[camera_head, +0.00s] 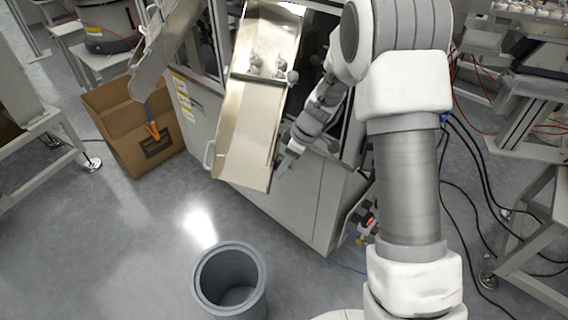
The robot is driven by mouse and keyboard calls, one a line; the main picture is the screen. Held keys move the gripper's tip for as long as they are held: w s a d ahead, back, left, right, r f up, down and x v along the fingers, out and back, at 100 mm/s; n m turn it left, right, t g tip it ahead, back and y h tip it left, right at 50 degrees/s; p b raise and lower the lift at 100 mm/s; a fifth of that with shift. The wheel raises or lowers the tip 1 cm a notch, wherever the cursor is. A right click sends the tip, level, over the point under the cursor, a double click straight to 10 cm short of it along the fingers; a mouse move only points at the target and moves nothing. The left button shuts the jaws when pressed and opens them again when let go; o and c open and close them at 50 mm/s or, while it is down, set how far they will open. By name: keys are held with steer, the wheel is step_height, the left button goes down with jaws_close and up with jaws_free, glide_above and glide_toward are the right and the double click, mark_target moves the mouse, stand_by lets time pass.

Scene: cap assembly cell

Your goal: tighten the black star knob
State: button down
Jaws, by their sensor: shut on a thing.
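My gripper (283,167) is at the right edge of the metal chute (243,150), near its lower end. It comes in from the upper right, and its fingers are small in the view. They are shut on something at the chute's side. The black star knob cannot be made out clearly; it is at most a small dark spot at the fingertips, largely hidden by them. How far the knob is turned cannot be seen.
The chute slopes down from a grey machine cabinet (300,207). A grey bin (230,278) stands on the floor below. A cardboard box (140,150) is to the left. Cables lie on the floor at the right. Open floor lies at the lower left.

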steer(key=shift+w, duration=0.1)
steer(key=shift+w+m+g+y+p, duration=0.1)
steer(key=shift+m+g+y+p, duration=0.35)
steer(key=shift+g+p, duration=0.65)
steer(key=shift+g+b, duration=0.3)
steer(key=shift+c, duration=1.7)
jaws_free()
